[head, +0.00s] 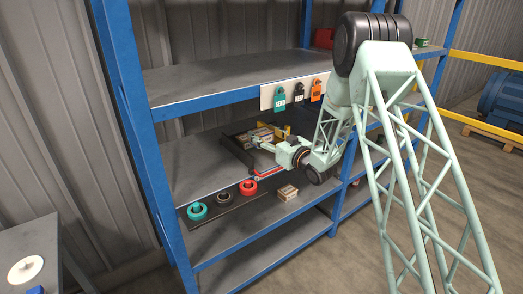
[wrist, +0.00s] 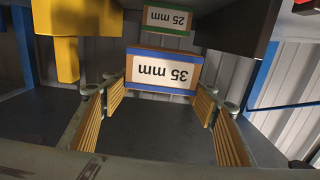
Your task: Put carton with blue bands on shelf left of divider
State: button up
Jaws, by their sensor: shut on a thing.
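The carton with blue bands (wrist: 163,70), labelled "35 mm", shows upside down in the wrist view. It is between the far ends of my gripper's two ridged fingers (wrist: 161,93), which are shut on it. In the head view my gripper (head: 262,144) reaches over the middle shelf (head: 190,165), and the small cartons there are too small to tell apart. A carton with green bands (wrist: 167,20), labelled "25 mm", is just beyond the held one. I cannot tell which part is the divider.
A yellow upright piece (wrist: 66,50) is at the left in the wrist view, and a dark block overhangs at the right. Tags hang above.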

jog(key=shift+f, duration=1.9)
jog(key=shift+f+b, duration=0.45)
jog(key=shift+f, duration=1.4)
jog(key=shift+f, duration=0.15)
jog(key=o, duration=0.6)
jog(key=shift+c, duration=0.2)
jog(key=shift+o, duration=0.4)
jog(key=shift+p+v, duration=0.4)
jog(key=shift+v, duration=5.6)
